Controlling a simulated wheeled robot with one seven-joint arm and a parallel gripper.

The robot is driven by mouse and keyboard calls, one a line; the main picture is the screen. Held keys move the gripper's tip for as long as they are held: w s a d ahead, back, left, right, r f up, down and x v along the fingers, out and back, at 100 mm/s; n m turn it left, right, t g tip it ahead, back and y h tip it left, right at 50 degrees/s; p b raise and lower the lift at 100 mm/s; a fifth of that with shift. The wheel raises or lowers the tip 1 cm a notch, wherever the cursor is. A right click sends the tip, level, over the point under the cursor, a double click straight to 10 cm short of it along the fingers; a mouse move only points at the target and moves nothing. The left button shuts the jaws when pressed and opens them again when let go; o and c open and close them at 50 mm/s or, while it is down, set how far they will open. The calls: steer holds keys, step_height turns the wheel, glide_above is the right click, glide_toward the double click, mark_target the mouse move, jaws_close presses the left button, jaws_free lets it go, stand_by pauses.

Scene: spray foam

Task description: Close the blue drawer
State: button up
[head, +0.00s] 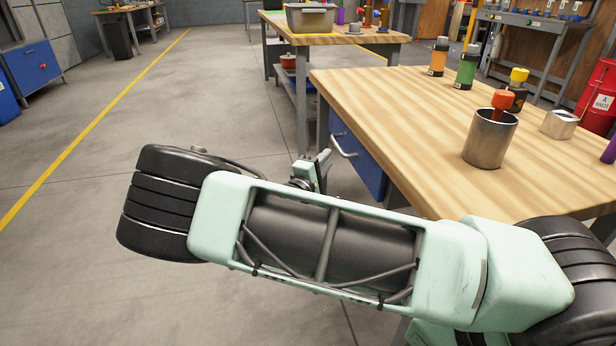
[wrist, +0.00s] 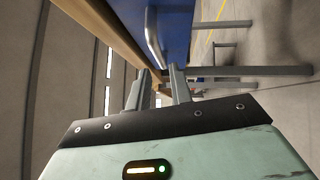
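The blue drawer (head: 368,172) is under the left edge of the wooden workbench (head: 425,130). Its metal bar handle (head: 343,147) faces left. How far the drawer stands out is unclear. My gripper (head: 318,168) is just left of the drawer front, near the handle, partly hidden by my arm. In the wrist view, the drawer (wrist: 178,28) and its handle (wrist: 153,38) are ahead of my gripper (wrist: 161,76). The two fingers are apart with nothing seen between them. I cannot tell whether a fingertip touches the drawer.
A metal can (head: 488,140) with a red-topped item, an orange bottle (head: 437,58) and a green bottle (head: 467,68) stand on the workbench. Another bench (head: 340,36) stands behind. The floor (head: 130,90) to the left is clear.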

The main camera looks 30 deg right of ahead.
steer(key=p+v, duration=0.1)
steer(key=v, duration=0.8)
steer(key=shift+s+a, duration=0.1)
steer(key=s+a+f+m+g+y, duration=0.25)
steer(key=s+g+y, duration=0.6)
steer(key=s, duration=0.65)
steer(key=s+a+r+n+g+y, duration=0.1)
steer(key=s+a+r+n+y, duration=0.2)
steer(key=s+a+r+y, duration=0.9)
steer(key=s+a+r+h+p, duration=0.1)
steer(key=r+p, duration=1.4)
steer(key=r, duration=0.1)
steer(key=s+r+h+p, duration=0.1)
steer(key=s+r+p, duration=0.1)
steer(key=r+p, duration=1.3)
steer(key=shift+s+a+r+h, duration=0.35)
steer(key=shift+r, duration=0.45)
